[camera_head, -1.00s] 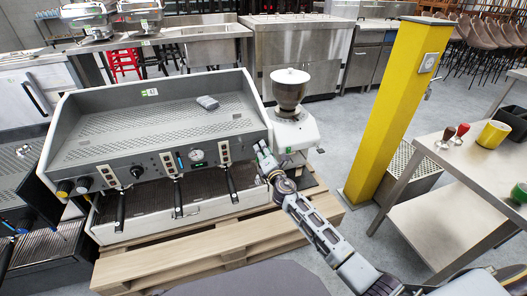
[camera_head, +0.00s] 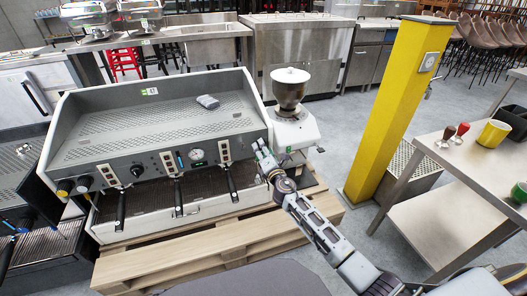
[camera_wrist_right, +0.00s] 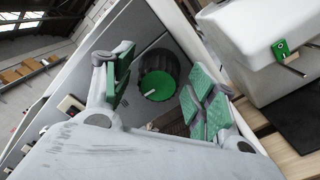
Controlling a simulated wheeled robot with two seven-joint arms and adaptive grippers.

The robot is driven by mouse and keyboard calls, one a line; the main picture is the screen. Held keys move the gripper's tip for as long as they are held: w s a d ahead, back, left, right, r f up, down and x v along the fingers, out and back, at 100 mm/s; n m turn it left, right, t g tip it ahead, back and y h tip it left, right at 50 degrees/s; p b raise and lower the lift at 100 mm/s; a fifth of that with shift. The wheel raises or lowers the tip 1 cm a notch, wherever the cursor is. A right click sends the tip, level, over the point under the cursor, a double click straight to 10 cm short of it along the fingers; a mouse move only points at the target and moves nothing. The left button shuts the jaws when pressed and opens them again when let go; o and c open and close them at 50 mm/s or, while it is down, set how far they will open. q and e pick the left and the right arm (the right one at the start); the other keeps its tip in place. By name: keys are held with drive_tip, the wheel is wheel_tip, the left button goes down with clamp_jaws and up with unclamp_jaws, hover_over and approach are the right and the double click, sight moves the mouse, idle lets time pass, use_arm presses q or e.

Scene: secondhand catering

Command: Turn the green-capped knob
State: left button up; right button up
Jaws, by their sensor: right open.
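The green-capped knob (camera_wrist_right: 158,86) shows in the right wrist view as a dark ribbed round knob with a green face and a white pointer line. It is on the front panel of the espresso machine (camera_head: 160,125), at the panel's right end. My right gripper (camera_wrist_right: 162,84) is open, with its green-padded fingers on either side of the knob in that view. I cannot tell whether the pads touch it. In the head view my right gripper (camera_head: 264,156) is at the machine's right front corner, and the knob cannot be made out there. My left gripper is not in view.
A coffee grinder (camera_head: 291,130) stands close beside the gripper, right of the machine. A wooden pallet (camera_head: 190,250) lies underneath. A yellow post (camera_head: 390,120) and a steel table (camera_head: 440,205) are at right.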

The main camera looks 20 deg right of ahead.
drive_tip(key=shift+s, duration=0.2)
drive_tip(key=s, duration=1.1)
drive_tip(key=shift+s+d+f, duration=0.2)
drive_tip(key=shift+s+f, duration=0.05)
drive_tip(key=shift+s, duration=0.05)
idle(0.3)
idle(0.6)
